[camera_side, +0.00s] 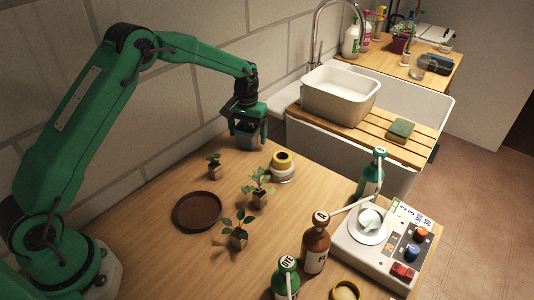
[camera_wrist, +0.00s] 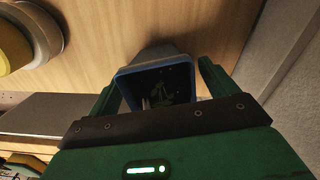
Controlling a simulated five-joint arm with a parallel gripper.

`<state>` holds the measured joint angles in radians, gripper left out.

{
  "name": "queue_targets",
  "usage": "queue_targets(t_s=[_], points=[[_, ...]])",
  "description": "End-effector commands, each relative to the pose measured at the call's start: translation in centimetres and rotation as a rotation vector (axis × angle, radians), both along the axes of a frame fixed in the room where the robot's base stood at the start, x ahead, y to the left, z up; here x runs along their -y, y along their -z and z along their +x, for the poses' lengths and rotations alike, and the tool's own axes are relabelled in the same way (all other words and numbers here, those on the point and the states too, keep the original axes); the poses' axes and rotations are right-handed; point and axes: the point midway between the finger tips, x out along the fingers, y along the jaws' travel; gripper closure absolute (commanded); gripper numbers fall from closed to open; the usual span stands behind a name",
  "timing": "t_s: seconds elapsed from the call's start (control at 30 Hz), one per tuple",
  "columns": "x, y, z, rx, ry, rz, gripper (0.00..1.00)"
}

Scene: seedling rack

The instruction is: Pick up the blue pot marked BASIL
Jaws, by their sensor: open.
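The blue pot (camera_side: 246,141) stands at the back of the wooden table, near the wall, partly hidden by my gripper (camera_side: 248,132). In the wrist view the blue-rimmed pot (camera_wrist: 133,71) has dark soil and small green leaves inside. My gripper (camera_wrist: 160,82) is open, with one green finger on each side of the pot. A gap shows at the right finger; whether the left finger touches the pot I cannot tell. No BASIL marking is readable in either view.
Small seedlings (camera_side: 258,198) in square pots, a brown saucer (camera_side: 198,211) and a yellow-topped jar (camera_side: 283,168) stand nearby. Bottles (camera_side: 315,247) and a scale-like device (camera_side: 385,243) are at the front right. The wall is close behind.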

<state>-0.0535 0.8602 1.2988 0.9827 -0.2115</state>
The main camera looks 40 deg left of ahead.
Motion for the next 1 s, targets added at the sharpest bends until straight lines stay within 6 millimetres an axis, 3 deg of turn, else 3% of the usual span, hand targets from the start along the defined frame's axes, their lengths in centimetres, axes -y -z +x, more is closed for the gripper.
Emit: queue_targets(t_s=[0.43, 0.7, 1.0], points=[[0.0, 0.0, 0.0, 0.0, 0.0, 0.0, 0.15], [0.0, -0.01, 0.01, 0.0, 0.0, 0.0, 0.66], [-0.01, -0.17, 0.04, 0.001, 0.0, 0.0, 0.66]])
